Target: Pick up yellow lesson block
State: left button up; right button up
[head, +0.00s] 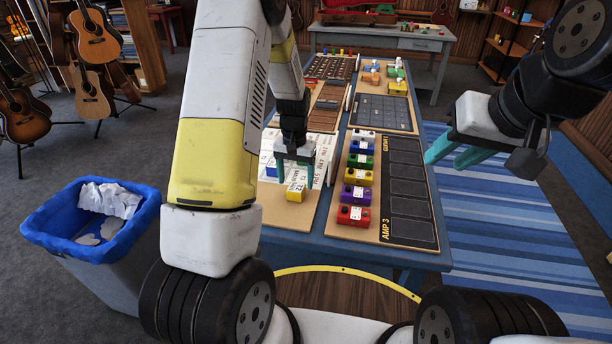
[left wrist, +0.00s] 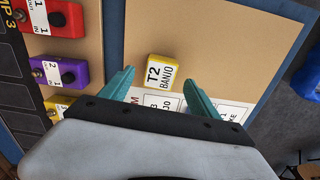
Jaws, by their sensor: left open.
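The yellow lesson block (head: 295,192), with a white top, lies on the near part of the tan board on the table. In the left wrist view its top reads "T2 BANJO" (left wrist: 160,73). My left gripper (head: 294,174) is open and empty just above and behind the block in the head view. In the left wrist view the two teal fingertips (left wrist: 159,79) stand apart on either side of the block; I cannot tell the height gap. My right gripper (head: 456,158) is open and empty, off the table's right side.
A blue block (head: 271,169) stands close left of my left gripper, by a white printed chart (head: 322,160). Several coloured pedals, including a red one (head: 353,215), line the board to the right. A blue bin (head: 70,245) stands at left.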

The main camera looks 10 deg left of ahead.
aim_at(296, 187)
pick_arm(q)
notch_tip(296, 187, down, 4)
jog(key=shift+f, duration=0.1)
jog(key=c, duration=1.4)
jog(key=shift+c, duration=0.2)
